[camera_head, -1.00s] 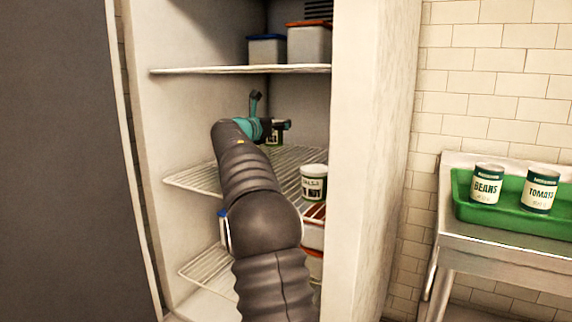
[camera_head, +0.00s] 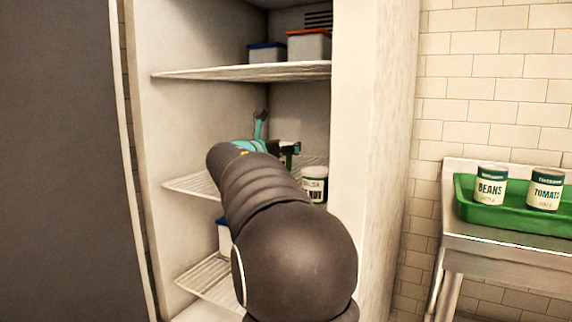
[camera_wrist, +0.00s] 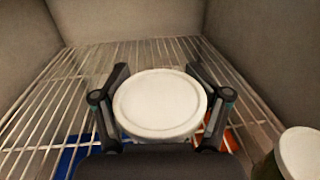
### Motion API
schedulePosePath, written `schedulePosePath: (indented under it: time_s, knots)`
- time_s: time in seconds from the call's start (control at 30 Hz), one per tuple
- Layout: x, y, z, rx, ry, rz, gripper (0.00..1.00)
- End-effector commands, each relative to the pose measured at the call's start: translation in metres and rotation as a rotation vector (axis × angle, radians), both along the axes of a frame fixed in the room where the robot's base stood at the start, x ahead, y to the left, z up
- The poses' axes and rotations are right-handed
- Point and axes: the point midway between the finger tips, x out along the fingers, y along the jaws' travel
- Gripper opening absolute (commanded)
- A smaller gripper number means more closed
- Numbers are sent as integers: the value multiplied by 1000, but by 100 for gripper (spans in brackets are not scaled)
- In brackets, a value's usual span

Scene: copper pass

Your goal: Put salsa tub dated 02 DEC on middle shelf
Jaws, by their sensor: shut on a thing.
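My gripper (camera_head: 287,150) is inside the open fridge, low over the middle wire shelf (camera_head: 188,184). In the wrist view my gripper (camera_wrist: 158,82) has its fingers closed on both sides of a tub with a round white lid (camera_wrist: 160,104). The held tub is mostly hidden in the head view, and its date cannot be read. It looks upright; I cannot tell whether its base touches the shelf. A second white-lidded tub (camera_head: 314,184), labelled salsa, stands to the right on the same shelf; it also shows in the wrist view (camera_wrist: 300,152). Its date is too small to read.
The upper shelf (camera_head: 200,73) holds a blue-lidded tub (camera_head: 267,53) and an orange-lidded tub (camera_head: 309,46). More tubs stand below the middle shelf. The fridge's right wall (camera_head: 372,150) is close to the salsa tub. The shelf's left and back are bare. Cans stand in a green tray (camera_head: 510,216) outside.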

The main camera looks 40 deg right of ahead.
Motion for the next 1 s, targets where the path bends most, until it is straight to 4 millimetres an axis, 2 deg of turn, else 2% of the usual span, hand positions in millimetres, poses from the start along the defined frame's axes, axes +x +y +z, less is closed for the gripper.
schedulePosePath:
  time_s: [0.3, 0.7, 0.73, 0.77, 1.0]
  knots:
    - [-3, 1, -38, 0, 0, -1, 4]
    - [-3, 2, -41, 0, 0, 0, 4]
    - [-3, 2, -41, 1, 0, 0, 78]
    - [-3, 2, -41, 1, 0, 0, 84]
    - [-3, 2, -41, 1, 0, 0, 84]
